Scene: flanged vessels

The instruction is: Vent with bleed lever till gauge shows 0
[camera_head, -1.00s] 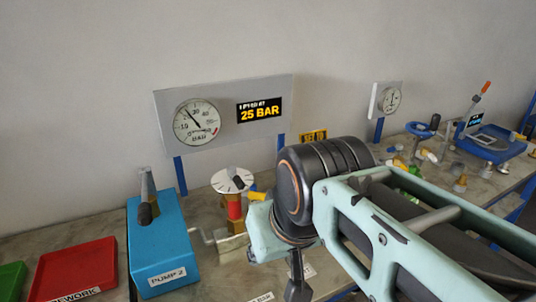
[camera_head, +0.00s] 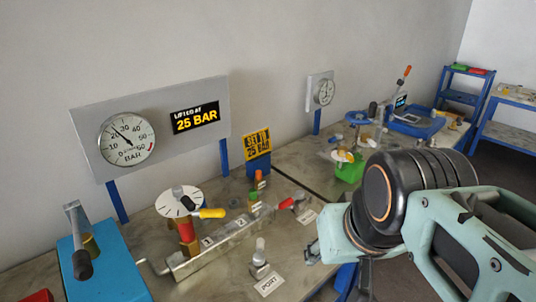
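The large round gauge (camera_head: 127,140) is on a grey panel at the left, and its needle points to the upper left, at roughly 20 to 25 bar. Below it a brass and red valve body (camera_head: 187,232) carries a white dial disc (camera_head: 180,202). No readable label shows which is the bleed lever. My arm's end is at the right, apart from these levers. A dark part of my gripper (camera_head: 365,272) shows below the wrist; its fingers are mostly hidden.
A blue pump (camera_head: 105,275) with an upright handle stands at the front left. A display (camera_head: 195,118) reads "LIFTED AT 25 BAR", and a yellow sign (camera_head: 257,145) reads "SET TO 25 BAR". A port fitting (camera_head: 260,262) stands in front of the manifold. More bench equipment and blue shelves are behind right.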

